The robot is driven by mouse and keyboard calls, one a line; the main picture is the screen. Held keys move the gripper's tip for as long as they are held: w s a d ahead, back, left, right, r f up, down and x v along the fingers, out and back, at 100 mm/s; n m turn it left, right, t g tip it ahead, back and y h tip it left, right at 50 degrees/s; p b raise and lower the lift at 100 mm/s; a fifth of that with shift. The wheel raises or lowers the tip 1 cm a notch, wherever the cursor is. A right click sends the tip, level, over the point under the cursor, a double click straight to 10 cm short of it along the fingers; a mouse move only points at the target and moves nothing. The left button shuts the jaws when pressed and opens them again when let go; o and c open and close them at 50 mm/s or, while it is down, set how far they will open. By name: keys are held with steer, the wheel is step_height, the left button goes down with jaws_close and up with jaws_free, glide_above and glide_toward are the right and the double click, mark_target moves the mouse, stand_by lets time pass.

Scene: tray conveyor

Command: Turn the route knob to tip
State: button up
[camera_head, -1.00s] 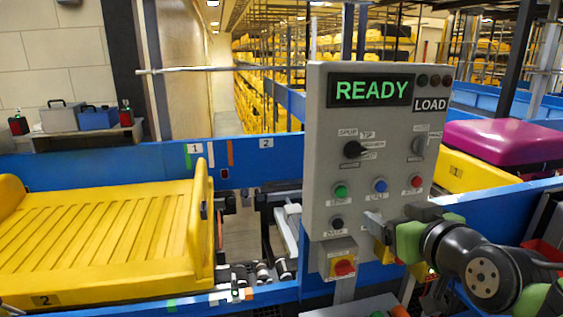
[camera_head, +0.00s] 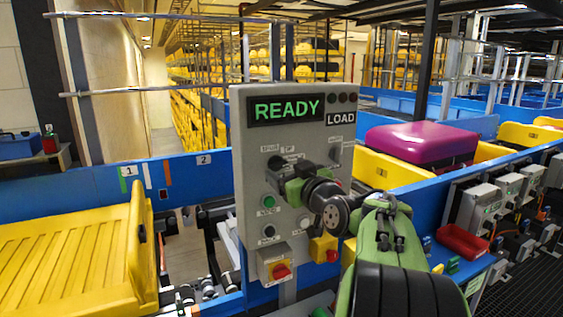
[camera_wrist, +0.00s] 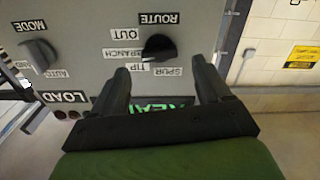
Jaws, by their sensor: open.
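The route knob (camera_wrist: 158,47) is a black dial on the grey control panel (camera_wrist: 80,25), upside down in the wrist view. Labels OUT, BRANCH, TIP and SPUR stand around it. Its pointer seems to lie near BRANCH and TIP; I cannot tell exactly which it meets. My gripper (camera_wrist: 160,66) is open and empty, its dark fingers pointing at the panel, with the knob just beyond and between the fingertips. In the head view my gripper (camera_head: 287,172) is in front of the panel (camera_head: 244,130) and partly hides the knob.
The panel display (camera_head: 287,109) reads READY, with LOAD beside it. A mode knob (camera_wrist: 40,55) sits to the side. Buttons (camera_head: 267,201) and a red-knobbed yellow switch (camera_head: 281,270) are below. A yellow tray (camera_head: 75,260) is left; a purple case (camera_head: 420,143) is right.

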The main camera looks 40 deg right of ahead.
mark_target(279, 166)
steer(key=x, duration=0.3)
steer(key=shift+w+d, duration=0.1)
steer(key=shift+w, duration=0.1)
steer(key=shift+c, duration=0.2)
steer(key=c, duration=1)
steer(key=shift+f+n+b, duration=0.1)
steer(key=shift+n+b, duration=0.2)
steer(key=shift+b, duration=0.05)
steer(key=n+b, duration=0.2)
steer(key=b, duration=0.2)
steer(key=shift+f+n, duration=0.15)
steer(key=shift+n, duration=0.15)
steer(key=n+b, duration=0.4)
steer(key=shift+n, duration=0.4)
